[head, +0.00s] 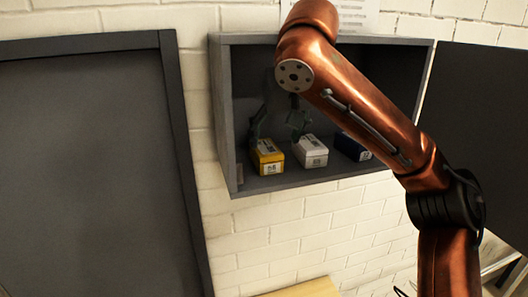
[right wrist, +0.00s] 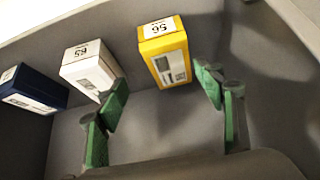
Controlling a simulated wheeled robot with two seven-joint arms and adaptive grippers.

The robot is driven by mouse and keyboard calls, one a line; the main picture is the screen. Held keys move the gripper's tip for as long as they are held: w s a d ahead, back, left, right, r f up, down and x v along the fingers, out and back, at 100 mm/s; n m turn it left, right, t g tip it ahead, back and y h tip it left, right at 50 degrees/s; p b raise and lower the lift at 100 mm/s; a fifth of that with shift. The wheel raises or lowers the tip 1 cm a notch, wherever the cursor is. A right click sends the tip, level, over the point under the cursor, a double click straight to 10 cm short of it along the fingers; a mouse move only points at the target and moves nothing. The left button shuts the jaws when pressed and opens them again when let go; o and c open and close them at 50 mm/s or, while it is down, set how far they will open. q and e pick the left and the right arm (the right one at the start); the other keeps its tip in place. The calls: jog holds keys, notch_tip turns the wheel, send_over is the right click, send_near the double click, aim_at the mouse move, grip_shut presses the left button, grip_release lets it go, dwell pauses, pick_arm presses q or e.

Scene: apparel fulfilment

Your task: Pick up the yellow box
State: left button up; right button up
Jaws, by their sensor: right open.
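The yellow box (head: 267,158) stands at the left inside a grey open wall cabinet (head: 225,120). In the right wrist view the yellow box (right wrist: 164,55) lies just beyond the fingertips, nearer the right finger, with a white label showing. My right gripper (head: 279,122) is inside the cabinet, dark and shadowed, above and behind the boxes' front faces. In the right wrist view my right gripper (right wrist: 160,92) has its green-padded fingers spread wide, with nothing between them. The left finger is close to the white box; I cannot tell if they touch. My left gripper is not in view.
A white box (head: 310,152) stands right of the yellow one, then a dark blue box (head: 352,147), partly hidden by my right arm. Cabinet walls enclose the space. A dark panel (head: 90,170) is at left, and another dark panel (head: 475,110) at right.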

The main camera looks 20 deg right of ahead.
aim_at(266, 148)
jog(key=shift+w+a+f, duration=0.15)
jog(key=shift+a+f, duration=0.25)
jog(key=shift+f, duration=0.2)
jog(key=shift+w+a+f+p, duration=0.4)
jog(key=shift+w+f+p, duration=0.2)
jog(key=shift+w+f, duration=0.25)
jog(key=x, duration=0.2)
jog(key=shift+w+f+p, duration=0.15)
jog(key=shift+f+p, duration=0.1)
jog(key=shift+p, duration=0.15)
jog(key=shift+d+f, duration=0.15)
jog(key=shift+f, duration=0.05)
jog(key=shift+w, duration=0.15)
jog(key=shift+c, duration=0.3)
jog(key=c, duration=1.2)
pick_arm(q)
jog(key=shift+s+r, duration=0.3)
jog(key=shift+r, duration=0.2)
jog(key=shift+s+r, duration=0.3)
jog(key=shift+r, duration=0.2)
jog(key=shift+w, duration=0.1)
pick_arm(e)
jog(key=shift+r, duration=0.15)
